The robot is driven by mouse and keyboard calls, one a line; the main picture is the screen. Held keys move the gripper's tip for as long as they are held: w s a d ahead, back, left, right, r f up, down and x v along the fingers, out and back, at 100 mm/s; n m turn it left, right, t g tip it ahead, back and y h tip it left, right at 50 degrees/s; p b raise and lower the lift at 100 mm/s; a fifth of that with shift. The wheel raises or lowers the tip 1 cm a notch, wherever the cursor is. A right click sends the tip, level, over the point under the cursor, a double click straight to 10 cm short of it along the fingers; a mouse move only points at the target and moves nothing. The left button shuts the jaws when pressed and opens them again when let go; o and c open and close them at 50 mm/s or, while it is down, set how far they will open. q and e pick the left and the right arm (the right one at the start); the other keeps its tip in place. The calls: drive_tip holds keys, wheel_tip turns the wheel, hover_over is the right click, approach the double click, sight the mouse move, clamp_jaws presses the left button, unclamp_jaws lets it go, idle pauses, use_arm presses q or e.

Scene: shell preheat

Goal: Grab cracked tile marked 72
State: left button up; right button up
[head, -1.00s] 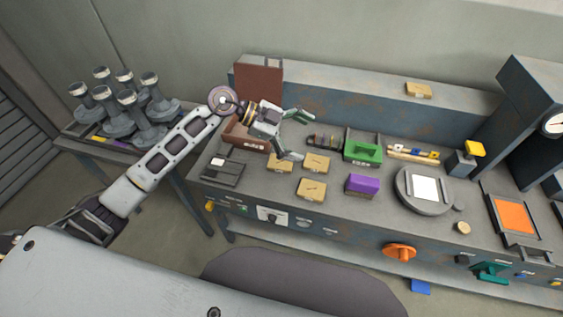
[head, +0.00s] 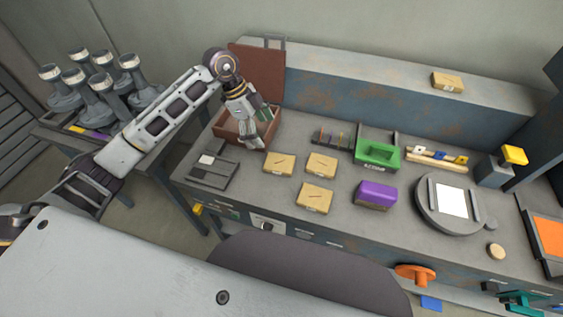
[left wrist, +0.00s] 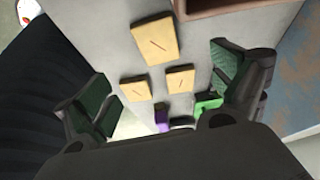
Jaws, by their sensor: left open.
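Three tan tiles, each with a dark crack line, lie flat on the workbench: a left tile (head: 279,163), a right tile (head: 321,165) and a front tile (head: 314,196). Another tan tile (head: 447,81) lies on the raised back ledge. The numbers are too small to read, so I cannot tell which is 72. My left gripper (head: 262,128) is open and empty, over the brown box and behind and left of the three tiles. The left wrist view shows three tiles (left wrist: 154,41) beyond the spread fingers, none touched. My right gripper is not in view.
The open brown box (head: 228,131) has a raised lid. A slotted grey tray (head: 213,168) is at left. Bench around the tiles is clear.

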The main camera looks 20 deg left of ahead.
use_arm(q)
hover_over(279, 162)
drive_tip(key=a, duration=0.2)
drive_tip(key=shift+w+a+f, duration=0.1)
drive_tip(key=shift+f, duration=1.85)
drive_tip(key=shift+a+f, duration=0.1)
drive_tip(key=shift+f, duration=1.85)
drive_tip(key=shift+x, duration=1.9)
drive_tip(key=shift+d+f, duration=0.25)
drive_tip(key=shift+f, duration=0.4)
drive_tip(key=shift+f+p, duration=0.25)
drive_tip(key=shift+p, duration=0.05)
drive_tip(key=shift+c, duration=0.3)
drive_tip(key=c, duration=1.2)
